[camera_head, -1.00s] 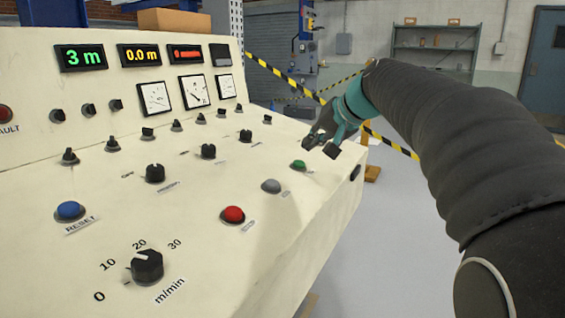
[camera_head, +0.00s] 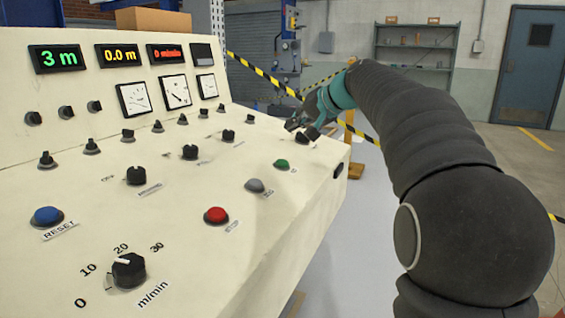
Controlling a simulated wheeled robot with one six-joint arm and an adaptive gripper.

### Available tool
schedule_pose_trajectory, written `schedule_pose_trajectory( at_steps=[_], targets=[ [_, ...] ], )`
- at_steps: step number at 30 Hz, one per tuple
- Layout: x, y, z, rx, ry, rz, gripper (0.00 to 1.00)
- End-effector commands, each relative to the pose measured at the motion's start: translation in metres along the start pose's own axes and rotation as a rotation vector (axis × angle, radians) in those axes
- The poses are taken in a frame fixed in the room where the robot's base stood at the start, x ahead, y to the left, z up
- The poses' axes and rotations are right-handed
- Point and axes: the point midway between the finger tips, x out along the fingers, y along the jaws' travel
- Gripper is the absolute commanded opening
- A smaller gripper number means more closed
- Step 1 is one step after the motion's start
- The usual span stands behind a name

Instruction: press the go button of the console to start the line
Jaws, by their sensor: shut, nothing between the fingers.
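The cream console (camera_head: 215,262) fills the left half of the view, with a sloping panel of knobs and buttons. A green button (camera_head: 281,164) is near the panel's right edge; its small label is too blurred to read. A grey button (camera_head: 254,186) and a red button (camera_head: 216,215) lie nearer, in the same row. A blue button (camera_head: 47,216) is labelled RESET. My gripper (camera_head: 298,132) is shut and empty, with dark fingers and a teal body. In the picture it is just above and right of the green button, apart from it.
A dial marked m/min (camera_head: 128,271) and several black knobs, such as this one (camera_head: 190,152), stand up from the panel. Displays (camera_head: 57,58) and gauges are on the upright back. Yellow-black tape (camera_head: 262,78) runs behind. Open floor lies right of the console.

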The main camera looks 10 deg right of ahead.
Motion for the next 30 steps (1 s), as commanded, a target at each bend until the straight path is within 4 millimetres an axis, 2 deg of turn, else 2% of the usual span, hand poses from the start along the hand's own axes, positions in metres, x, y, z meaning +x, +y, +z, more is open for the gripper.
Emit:
schedule_pose_trajectory(
  at_steps=[6,15,30],
  targets=[
    [0.022,0.018,0.017,0.002,-0.001,0.000,0.00],
    [0.044,0.033,0.033,0.000,0.000,0.000,0.00],
    [0.050,0.036,0.036,0.000,0.000,0.000,0.00]
  ],
)
